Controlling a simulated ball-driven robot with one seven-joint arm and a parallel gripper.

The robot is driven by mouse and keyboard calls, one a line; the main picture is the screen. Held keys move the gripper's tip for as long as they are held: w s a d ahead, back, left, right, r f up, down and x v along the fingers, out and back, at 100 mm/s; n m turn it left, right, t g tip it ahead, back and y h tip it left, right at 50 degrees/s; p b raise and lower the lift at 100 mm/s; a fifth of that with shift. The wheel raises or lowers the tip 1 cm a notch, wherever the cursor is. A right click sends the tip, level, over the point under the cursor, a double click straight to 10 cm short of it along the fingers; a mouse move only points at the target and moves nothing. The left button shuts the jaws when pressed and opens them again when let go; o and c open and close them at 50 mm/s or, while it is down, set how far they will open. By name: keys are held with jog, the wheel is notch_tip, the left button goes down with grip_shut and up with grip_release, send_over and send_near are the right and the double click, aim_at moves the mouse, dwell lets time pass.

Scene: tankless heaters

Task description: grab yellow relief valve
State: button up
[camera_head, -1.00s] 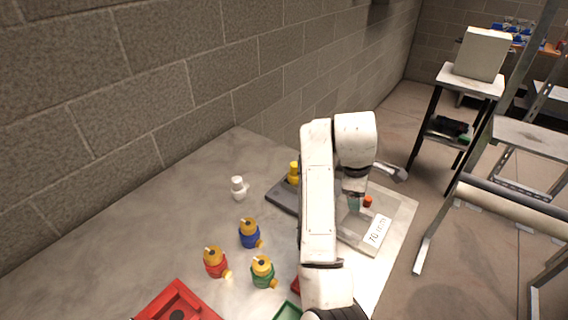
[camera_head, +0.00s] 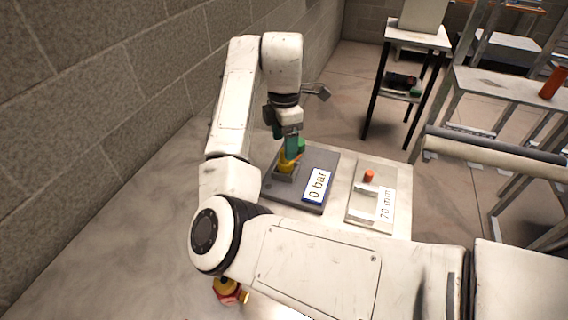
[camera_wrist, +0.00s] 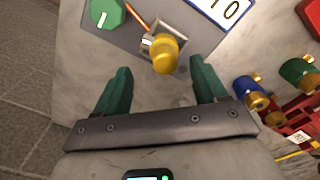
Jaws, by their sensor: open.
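The yellow relief valve (camera_wrist: 165,55) sits in a holder on a grey test board, and its yellow body also shows in the head view (camera_head: 287,163). My gripper (camera_wrist: 160,85) is open, with its two green fingers apart. In the wrist view the valve lies ahead of the fingertips and between their lines, with nothing between the fingers. In the head view my gripper (camera_head: 290,148) is right above the valve and partly covers it. I cannot tell whether a finger touches it.
Blue (camera_wrist: 250,90), green and red valves lie at the right of the wrist view.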

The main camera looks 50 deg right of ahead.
jog(key=shift+s+a+f+p, duration=0.1)
jog(key=shift+s+f+p, duration=0.05)
jog(key=shift+f, duration=1.35)
jog(key=shift+s+f+p, duration=0.15)
jog(key=shift+f, duration=1.35)
jog(key=c, duration=1.3)
jog(key=shift+r, duration=0.15)
